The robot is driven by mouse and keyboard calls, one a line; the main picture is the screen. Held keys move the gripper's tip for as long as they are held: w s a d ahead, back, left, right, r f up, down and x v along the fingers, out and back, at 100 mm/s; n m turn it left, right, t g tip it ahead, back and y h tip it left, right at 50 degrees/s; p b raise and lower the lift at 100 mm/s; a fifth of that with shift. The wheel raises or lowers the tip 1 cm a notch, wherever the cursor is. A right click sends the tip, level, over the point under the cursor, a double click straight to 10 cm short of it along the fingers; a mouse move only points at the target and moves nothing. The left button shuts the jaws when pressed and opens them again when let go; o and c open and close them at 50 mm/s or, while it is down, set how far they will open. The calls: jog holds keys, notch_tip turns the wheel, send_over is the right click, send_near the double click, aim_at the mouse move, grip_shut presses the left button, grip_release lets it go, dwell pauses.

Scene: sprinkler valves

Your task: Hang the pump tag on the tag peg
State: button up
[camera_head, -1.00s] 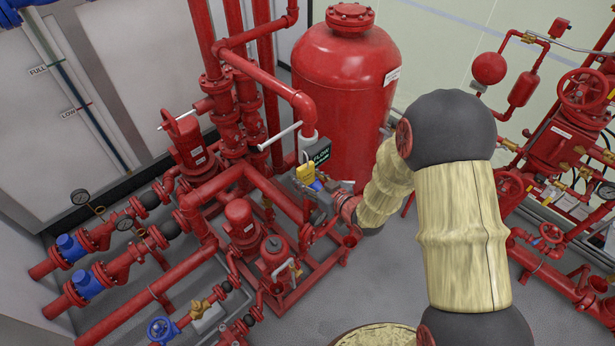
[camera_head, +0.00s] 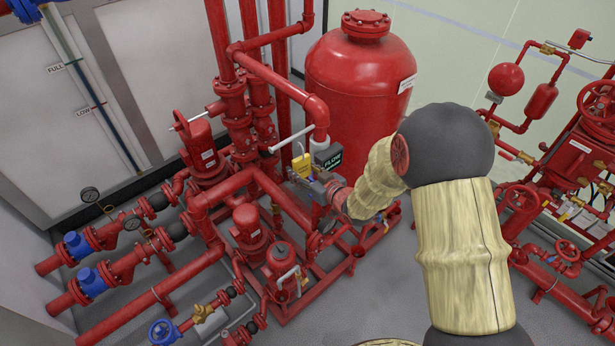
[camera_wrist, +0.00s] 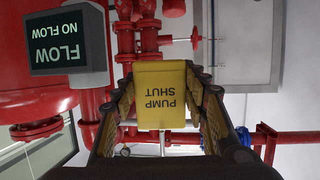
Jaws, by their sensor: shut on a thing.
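The pump tag is a yellow plate with dark lettering reading PUMP SHUT, upside down in the wrist view (camera_wrist: 160,98). It also shows in the head view (camera_head: 302,166), with a thin loop above it. A pale rod (camera_head: 291,138) slants by the red risers just above the tag and may be the tag peg. The tag appears apart from it, though depth is hard to judge.
A dark FLOW / NO FLOW box (camera_head: 328,160) stands close right of the tag; it is large in the wrist view (camera_wrist: 68,40). A red tank (camera_head: 360,85) stands behind. Red pipes and pumps (camera_head: 246,228) crowd below. Grey floor (camera_head: 400,280) is open at front right.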

jog(key=shift+w+a, duration=0.35)
jog(key=shift+w, duration=0.15)
jog(key=shift+w+a+r+b, duration=0.1)
jog(key=shift+w+a+b, duration=0.3)
jog(key=shift+w+b, duration=0.05)
jog(key=shift+w+a, duration=0.2)
jog(key=shift+w, duration=0.15)
jog(key=shift+w+a+b, duration=0.2)
jog(key=shift+w+b, duration=0.05)
jog(key=shift+b, duration=0.1)
jog(key=shift+w+a+b, duration=0.6)
jog(key=shift+w+b, duration=0.05)
jog(key=shift+w, duration=0.2)
dwell(1.2)
jog(key=shift+f+b, duration=0.95)
jog(key=shift+f, duration=0.1)
dwell(0.3)
